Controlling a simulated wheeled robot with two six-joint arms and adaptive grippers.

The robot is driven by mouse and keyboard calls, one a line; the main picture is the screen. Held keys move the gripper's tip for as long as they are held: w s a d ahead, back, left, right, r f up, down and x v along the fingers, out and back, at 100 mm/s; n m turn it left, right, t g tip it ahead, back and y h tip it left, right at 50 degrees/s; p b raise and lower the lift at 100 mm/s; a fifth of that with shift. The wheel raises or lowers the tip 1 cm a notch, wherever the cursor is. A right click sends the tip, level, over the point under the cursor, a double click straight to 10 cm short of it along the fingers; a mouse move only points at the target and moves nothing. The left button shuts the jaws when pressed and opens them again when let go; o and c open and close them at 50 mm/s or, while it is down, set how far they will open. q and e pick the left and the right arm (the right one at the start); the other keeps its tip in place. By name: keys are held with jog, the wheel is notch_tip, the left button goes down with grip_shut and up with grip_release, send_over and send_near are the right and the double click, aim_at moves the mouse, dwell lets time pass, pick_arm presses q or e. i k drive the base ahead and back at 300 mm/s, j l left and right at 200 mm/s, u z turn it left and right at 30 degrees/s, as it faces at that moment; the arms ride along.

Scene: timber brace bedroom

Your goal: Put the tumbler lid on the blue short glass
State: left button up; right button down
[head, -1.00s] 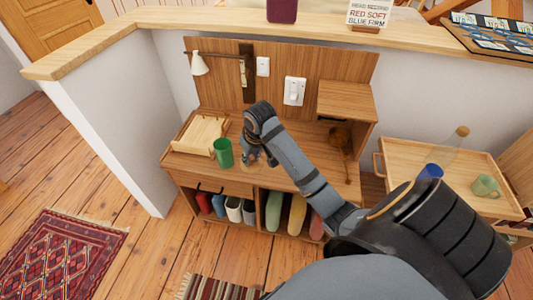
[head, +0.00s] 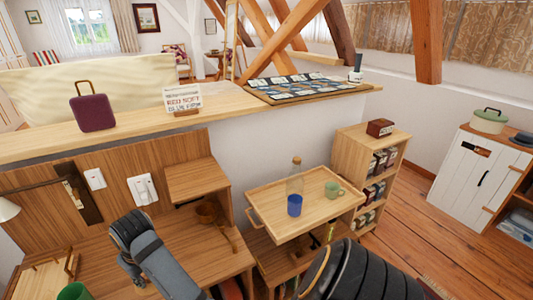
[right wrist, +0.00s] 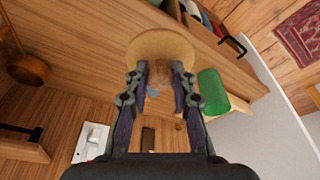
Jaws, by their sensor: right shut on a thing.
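The blue short glass (head: 294,205) stands upright on the wooden tray top (head: 268,195) right of centre in the head view. My right gripper (right wrist: 160,75) is shut on the tumbler lid (right wrist: 160,45), a round tan disc beyond the fingertips in the right wrist view. The fingers close around its middle part. My left gripper is not in view.
A clear bottle with a cork (head: 295,178) stands just behind the blue glass, and a green mug (head: 334,189) to its right. A green cup (right wrist: 213,92) is near my right gripper. A raised desk box (head: 197,180) lies between arm and tray.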

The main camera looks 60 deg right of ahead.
aim_at(295, 200)
jog(key=l+z, duration=0.3)
jog(key=l, duration=0.3)
jog(key=l+z, duration=0.3)
jog(key=l, duration=0.25)
jog(key=i+l, duration=0.1)
jog(key=l, duration=0.35)
